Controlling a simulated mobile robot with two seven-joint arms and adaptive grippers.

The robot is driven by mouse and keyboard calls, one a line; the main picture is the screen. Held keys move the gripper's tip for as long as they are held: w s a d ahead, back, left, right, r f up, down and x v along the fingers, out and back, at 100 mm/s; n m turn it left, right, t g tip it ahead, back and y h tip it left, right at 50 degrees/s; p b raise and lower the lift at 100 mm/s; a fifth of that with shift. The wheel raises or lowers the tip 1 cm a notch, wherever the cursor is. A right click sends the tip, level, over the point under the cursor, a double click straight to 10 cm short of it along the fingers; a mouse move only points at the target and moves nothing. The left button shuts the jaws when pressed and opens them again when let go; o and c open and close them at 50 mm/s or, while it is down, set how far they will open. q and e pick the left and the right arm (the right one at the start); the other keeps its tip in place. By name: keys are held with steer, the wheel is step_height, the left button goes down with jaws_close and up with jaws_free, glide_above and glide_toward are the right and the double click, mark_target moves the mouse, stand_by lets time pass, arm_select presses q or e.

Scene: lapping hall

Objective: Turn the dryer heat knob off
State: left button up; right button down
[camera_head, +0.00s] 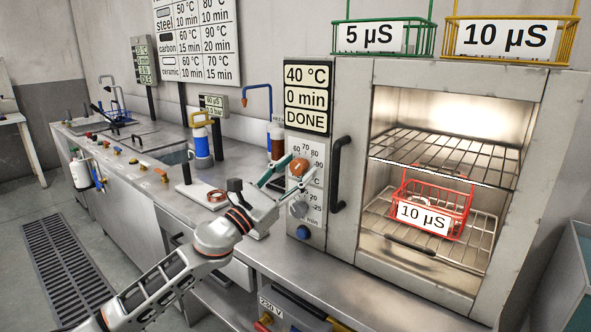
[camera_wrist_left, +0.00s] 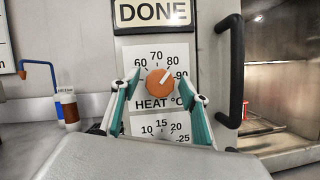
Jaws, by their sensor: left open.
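The orange heat knob (camera_head: 299,167) is on the scale panel at the left of the dryer (camera_head: 351,100). In the left wrist view the knob (camera_wrist_left: 158,84) shows its white mark pointing up and right, between 80 and 90. My left gripper (camera_head: 281,170) is in front of the panel. In the left wrist view its green fingers (camera_wrist_left: 163,76) stand open, one at each side of the knob, with gaps visible. The display (camera_head: 306,98) above reads 40 °C, 0 min, DONE. My right gripper is not in view.
A grey knob (camera_head: 299,208) and a blue button (camera_head: 304,232) sit below the heat knob. A black handle (camera_head: 339,175) stands out to its right. A red basket (camera_head: 433,213) labelled 10 µS is inside the lit dryer. Green and yellow baskets stand on top.

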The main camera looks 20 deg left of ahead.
arm_select(q)
steer(key=shift+w, duration=0.1)
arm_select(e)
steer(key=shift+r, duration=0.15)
arm_select(q)
steer(key=c, duration=1.1)
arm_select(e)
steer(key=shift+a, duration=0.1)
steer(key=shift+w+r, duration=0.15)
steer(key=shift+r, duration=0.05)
